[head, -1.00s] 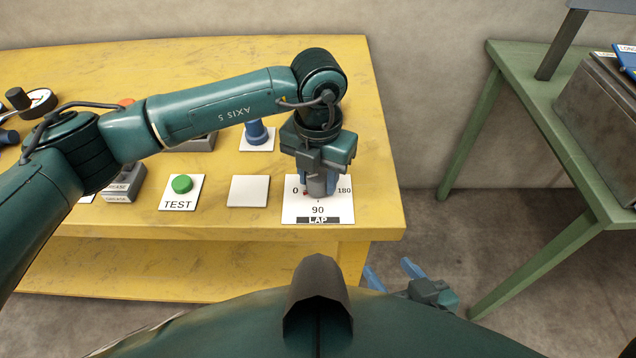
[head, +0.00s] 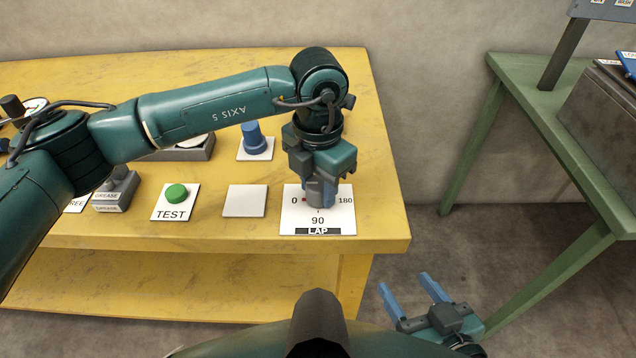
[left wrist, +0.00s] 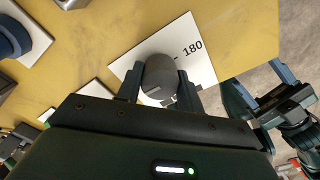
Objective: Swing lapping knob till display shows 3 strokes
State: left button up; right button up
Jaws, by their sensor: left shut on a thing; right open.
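The lapping knob (left wrist: 159,78) is a dark grey rounded knob on a white plate marked 0, 90, 180 and LAP (head: 318,222). The plate lies near the front right corner of the yellow table. My left gripper (head: 320,196) points down over the plate and is shut on the knob; in the left wrist view its fingers (left wrist: 160,88) stand on both sides of it. In the head view the gripper hides most of the knob, and a small red mark shows near the 0. My right gripper (head: 411,290) is open and empty, low in front of the table. No stroke display is readable.
A green table (head: 512,75) with a metal box stands at the right.

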aim_at(318, 183)
pick_arm(q)
jog(key=o, duration=1)
jog(key=shift+r, duration=0.1)
notch_tip(318, 183, up, 13)
dwell(0.4)
